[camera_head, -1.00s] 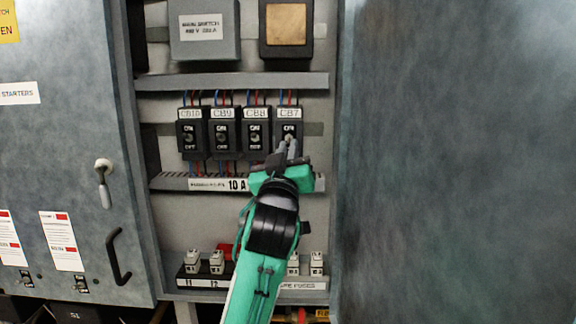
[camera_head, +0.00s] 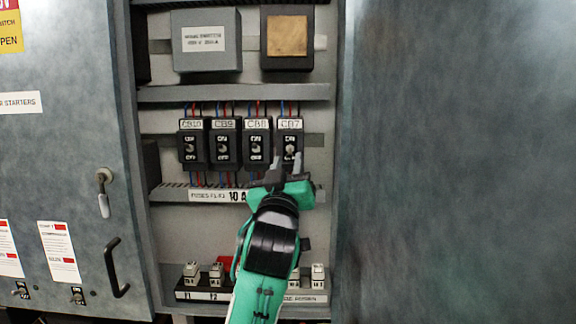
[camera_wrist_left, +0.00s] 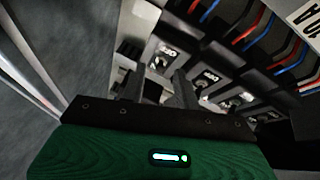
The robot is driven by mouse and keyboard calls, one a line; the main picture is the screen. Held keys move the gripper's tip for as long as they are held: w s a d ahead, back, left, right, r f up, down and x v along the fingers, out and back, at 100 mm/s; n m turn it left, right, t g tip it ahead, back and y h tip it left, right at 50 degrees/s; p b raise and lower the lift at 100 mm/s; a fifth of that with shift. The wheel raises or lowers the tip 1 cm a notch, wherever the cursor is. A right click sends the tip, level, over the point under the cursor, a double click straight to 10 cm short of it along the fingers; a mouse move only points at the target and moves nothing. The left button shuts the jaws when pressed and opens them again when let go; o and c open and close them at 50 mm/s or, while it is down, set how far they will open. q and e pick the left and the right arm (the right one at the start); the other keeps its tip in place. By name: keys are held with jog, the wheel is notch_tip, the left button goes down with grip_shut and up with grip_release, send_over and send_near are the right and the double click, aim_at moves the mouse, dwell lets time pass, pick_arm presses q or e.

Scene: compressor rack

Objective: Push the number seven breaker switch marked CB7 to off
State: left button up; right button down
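The CB7 breaker (camera_head: 290,140) is the rightmost black breaker in the row, under its white CB7 label (camera_head: 290,124). Its small toggle (camera_head: 290,151) shows just above my gripper; the lower part of the breaker is partly covered, and I cannot tell for certain which way the toggle points. My left gripper (camera_head: 286,165) is open and empty, its fingertips in front of the lower part of CB7 and the gap beside CB8. In the left wrist view the two fingers (camera_wrist_left: 158,90) stand apart before the breaker row. My right gripper is not in view.
Breakers CB8 (camera_head: 257,146), CB9 (camera_head: 224,148) and CB10 (camera_head: 191,148) stand left of CB7. A slotted duct (camera_head: 170,193) runs below, with fuses (camera_head: 190,272) lower down. A grey cabinet door (camera_head: 450,160) closes off the right side.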

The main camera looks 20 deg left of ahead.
pick_arm(q)
jog(key=b+v, duration=0.4)
jog(key=v, duration=0.8)
jog(key=shift+s, duration=0.35)
jog(key=shift+f, duration=0.1)
